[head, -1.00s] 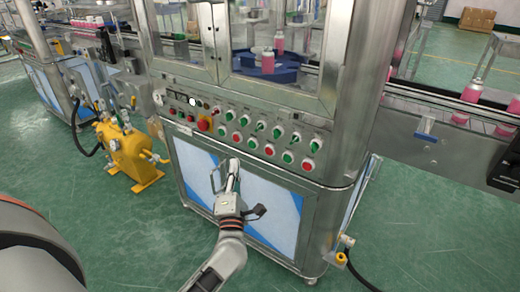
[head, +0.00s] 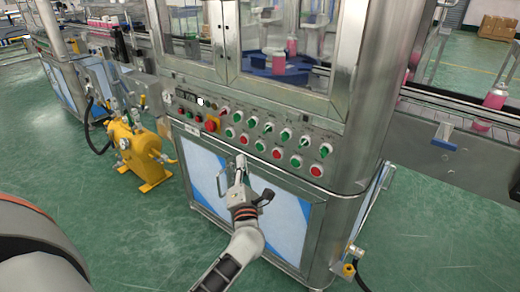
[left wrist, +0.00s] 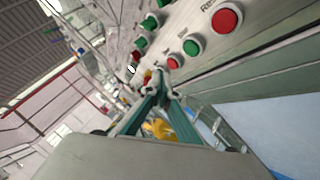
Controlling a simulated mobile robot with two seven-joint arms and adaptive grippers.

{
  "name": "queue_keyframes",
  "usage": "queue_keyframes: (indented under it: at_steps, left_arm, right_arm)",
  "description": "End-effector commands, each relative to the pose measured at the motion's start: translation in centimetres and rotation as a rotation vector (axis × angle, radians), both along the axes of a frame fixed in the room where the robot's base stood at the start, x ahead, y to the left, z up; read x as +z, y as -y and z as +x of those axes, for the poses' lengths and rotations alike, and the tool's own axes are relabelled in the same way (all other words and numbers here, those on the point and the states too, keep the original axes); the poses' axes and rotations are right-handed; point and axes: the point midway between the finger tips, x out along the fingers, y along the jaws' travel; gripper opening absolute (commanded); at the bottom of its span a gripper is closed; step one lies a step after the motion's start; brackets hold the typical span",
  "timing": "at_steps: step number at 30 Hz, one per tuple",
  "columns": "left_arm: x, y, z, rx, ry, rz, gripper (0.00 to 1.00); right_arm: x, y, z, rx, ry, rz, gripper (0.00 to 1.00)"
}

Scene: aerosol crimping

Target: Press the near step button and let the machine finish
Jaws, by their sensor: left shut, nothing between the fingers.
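The control panel (head: 215,112) on the front of the steel machine carries rows of switches and red and green push buttons. A red button (head: 244,138) and a green button (head: 260,145) are in its lower row. My left gripper (head: 240,162) is shut and empty, pointing up just below this row, in front of the cabinet doors. In the left wrist view, its closed fingertips (left wrist: 160,88) overlap the lower edge of the panel near a red button (left wrist: 175,62). I cannot tell whether they touch anything. The right gripper is not in view.
Pink bottles (head: 495,97) stand on the conveyor at the right. Another pink bottle (head: 278,62) is inside the glazed machine on a blue turntable (head: 252,62). A yellow unit (head: 138,155) stands on the green floor at the left. A cabinet door handle is beside my left gripper.

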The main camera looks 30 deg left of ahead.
Motion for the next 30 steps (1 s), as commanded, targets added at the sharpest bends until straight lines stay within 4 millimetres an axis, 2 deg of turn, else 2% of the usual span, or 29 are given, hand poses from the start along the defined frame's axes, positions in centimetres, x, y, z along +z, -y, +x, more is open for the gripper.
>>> queue_keyframes:
  at_steps: [2, 12, 18, 30]
  left_arm:
    - [-0.6, 0.1, 1.1, 0.0, -0.005, -0.001, 0.0]
    - [-0.2, 0.4, 4.8, 0.001, -0.002, -0.002, 0.0]
    - [-0.1, 0.4, 5.5, 0.0, -0.001, -0.001, 0.0]
    - [-0.1, 0.4, 5.5, 0.0, -0.001, -0.001, 0.0]
  right_arm:
    - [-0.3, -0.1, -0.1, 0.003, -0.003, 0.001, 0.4]
    - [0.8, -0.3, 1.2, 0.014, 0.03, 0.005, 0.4]
    - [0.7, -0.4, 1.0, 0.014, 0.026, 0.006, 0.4]
    - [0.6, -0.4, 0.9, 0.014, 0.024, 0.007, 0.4]
